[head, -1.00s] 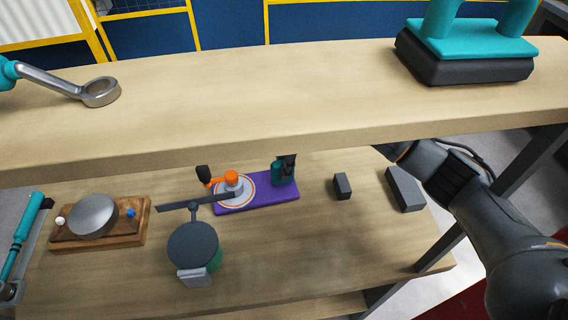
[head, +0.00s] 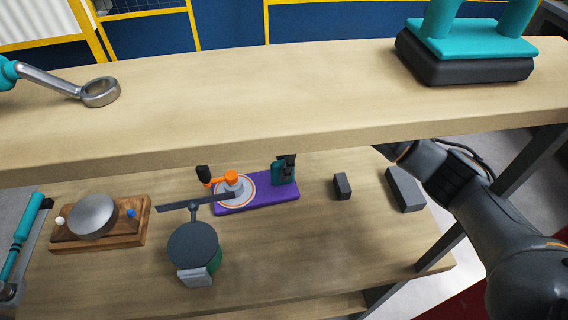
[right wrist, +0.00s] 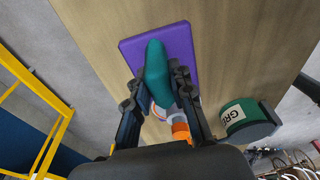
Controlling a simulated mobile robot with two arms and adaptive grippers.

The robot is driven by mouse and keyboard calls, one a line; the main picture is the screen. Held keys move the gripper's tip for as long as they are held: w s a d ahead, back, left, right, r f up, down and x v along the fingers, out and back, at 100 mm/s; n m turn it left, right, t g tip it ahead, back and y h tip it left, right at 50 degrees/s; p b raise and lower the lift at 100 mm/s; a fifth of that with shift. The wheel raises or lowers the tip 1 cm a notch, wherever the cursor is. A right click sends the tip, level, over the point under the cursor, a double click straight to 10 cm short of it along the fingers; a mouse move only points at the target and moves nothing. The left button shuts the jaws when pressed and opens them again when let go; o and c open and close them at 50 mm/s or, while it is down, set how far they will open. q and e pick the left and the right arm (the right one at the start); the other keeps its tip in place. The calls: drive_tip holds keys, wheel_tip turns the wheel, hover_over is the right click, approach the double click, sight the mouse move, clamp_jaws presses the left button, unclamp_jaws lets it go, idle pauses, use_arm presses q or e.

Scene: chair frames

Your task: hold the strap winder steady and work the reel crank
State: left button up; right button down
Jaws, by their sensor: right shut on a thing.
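The strap winder has a purple base (head: 258,204), a pale reel disc (head: 243,198) with an orange crank (head: 229,177) and dark knob (head: 203,173), and a teal handle (head: 278,175). It stands on the lower shelf. In the right wrist view its purple base (right wrist: 187,48) lies beyond the teal handle (right wrist: 155,58), with the orange crank part (right wrist: 180,129) below. My right gripper (right wrist: 159,80) is shut on the teal handle, one finger on each side. In the head view only its dark tips (head: 289,160) show under the upper shelf. My left gripper is not in view.
The upper shelf board (head: 240,105) overhangs the winder closely. A wooden block with a metal dome (head: 93,215) is at left. Two dark blocks (head: 342,186) (head: 404,189) lie right, with bare shelf between.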

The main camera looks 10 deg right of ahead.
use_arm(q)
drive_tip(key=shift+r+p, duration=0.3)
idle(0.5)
